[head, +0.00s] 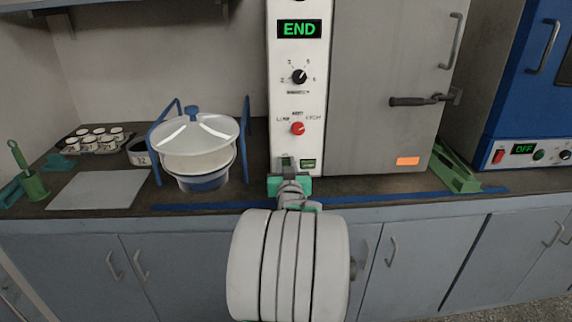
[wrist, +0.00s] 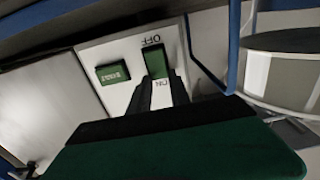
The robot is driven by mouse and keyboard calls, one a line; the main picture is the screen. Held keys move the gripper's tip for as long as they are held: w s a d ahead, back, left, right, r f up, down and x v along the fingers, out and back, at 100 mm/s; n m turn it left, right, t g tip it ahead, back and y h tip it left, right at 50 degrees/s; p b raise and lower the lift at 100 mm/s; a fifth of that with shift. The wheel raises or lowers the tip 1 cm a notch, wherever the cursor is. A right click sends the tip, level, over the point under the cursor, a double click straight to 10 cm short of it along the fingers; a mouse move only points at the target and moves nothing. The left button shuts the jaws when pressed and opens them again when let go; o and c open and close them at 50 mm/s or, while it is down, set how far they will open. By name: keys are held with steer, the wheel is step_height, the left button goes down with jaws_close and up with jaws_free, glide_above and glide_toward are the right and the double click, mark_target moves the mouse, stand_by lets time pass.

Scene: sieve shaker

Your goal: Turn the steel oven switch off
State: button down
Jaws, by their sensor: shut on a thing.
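The steel oven (head: 385,80) stands at the centre, with a white control panel (head: 283,100) on its left side and a lit END display (head: 299,29). Its green switch (wrist: 157,59) is at the bottom of the panel, between upside-down OFF and ON labels in the wrist view. In the head view the switch (head: 287,161) is partly hidden by my gripper (head: 287,175). My gripper's dark fingers (wrist: 160,84) are shut on the switch, reaching it from the ON-label side. Which way the switch is set is hard to tell.
A green START button (wrist: 113,74) sits beside the switch. A sieve pot (head: 200,150) in a blue frame stands left of the panel. A blue oven (head: 535,85) with an OFF display stands at the right. A green tool (head: 455,170) lies on the counter by the steel oven.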

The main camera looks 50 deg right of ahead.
steer(key=shift+f+b, duration=0.4)
steer(key=shift+b, duration=0.5)
steer(key=f+b, duration=0.1)
steer(key=b, duration=0.3)
steer(key=shift+t+h, duration=0.4)
steer(key=t+h+b, duration=0.1)
steer(key=b, duration=0.6)
steer(key=shift+s+a+b, duration=0.15)
steer(key=shift+a+b, duration=0.05)
steer(key=shift+b, duration=0.2)
steer(key=shift+r+h+b, duration=0.25)
steer(key=shift+h+b, duration=0.15)
steer(key=shift+b, duration=0.25)
steer(key=shift+r, duration=0.2)
steer(key=c, duration=1.2)
jaws_free()
